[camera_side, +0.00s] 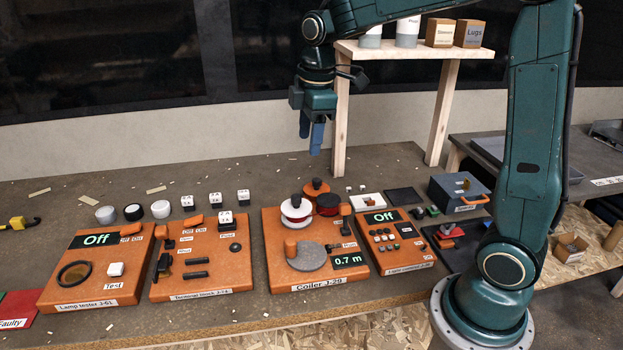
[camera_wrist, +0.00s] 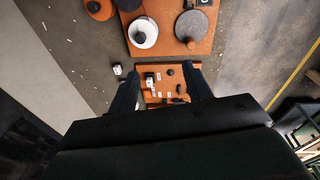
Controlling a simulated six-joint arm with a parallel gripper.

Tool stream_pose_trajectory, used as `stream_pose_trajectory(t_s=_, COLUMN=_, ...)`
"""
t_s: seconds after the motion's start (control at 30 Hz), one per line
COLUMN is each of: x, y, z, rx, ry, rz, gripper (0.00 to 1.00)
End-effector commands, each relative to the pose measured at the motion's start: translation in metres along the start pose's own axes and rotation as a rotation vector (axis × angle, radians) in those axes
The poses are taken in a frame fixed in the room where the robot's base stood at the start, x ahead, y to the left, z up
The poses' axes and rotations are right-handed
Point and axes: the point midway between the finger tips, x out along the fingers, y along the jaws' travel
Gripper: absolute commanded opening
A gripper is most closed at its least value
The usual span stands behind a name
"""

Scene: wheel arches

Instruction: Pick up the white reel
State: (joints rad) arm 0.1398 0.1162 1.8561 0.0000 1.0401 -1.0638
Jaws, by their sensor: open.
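In the wrist view the white reel (camera_wrist: 137,42) is near the top, beyond my fingertips. My gripper (camera_side: 311,134) hangs well above the bench, fingers down, over the area behind the coiler. It is open and empty, and its two fingers also show in the wrist view (camera_wrist: 161,85), apart from the reel.
A dark red reel (camera_side: 328,208) and an orange one (camera_side: 316,187) stand close beside the white reel. A grey disc (camera_side: 308,258) is in front. A wooden shelf (camera_side: 414,49) stands behind my gripper. The terminal block board (camera_side: 202,267) is to the left.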

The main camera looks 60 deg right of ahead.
Motion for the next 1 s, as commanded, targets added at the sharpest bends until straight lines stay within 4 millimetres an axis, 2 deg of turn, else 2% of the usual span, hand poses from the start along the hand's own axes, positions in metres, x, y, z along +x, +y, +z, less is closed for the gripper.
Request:
stream_pose_trajectory(t_s=0.2, x=0.036, y=0.037, z=-0.007, rx=-0.165, ry=-0.03, rz=-0.063, gripper=0.5)
stream_pose_trajectory(t_s=0.4, x=0.062, y=0.058, z=-0.009, rx=-0.282, ry=-0.042, rz=-0.107, gripper=0.5)
stream_pose_trajectory(t_s=0.6, x=0.072, y=0.066, z=-0.01, rx=-0.329, ry=-0.043, rz=-0.122, gripper=0.5)
stream_pose_trajectory(t_s=0.87, x=0.076, y=0.066, z=-0.01, rx=-0.332, ry=-0.044, rz=-0.124, gripper=0.5)
stream_pose_trajectory(t_s=1.0, x=0.087, y=0.064, z=-0.009, rx=-0.331, ry=-0.044, rz=-0.125, gripper=0.5)
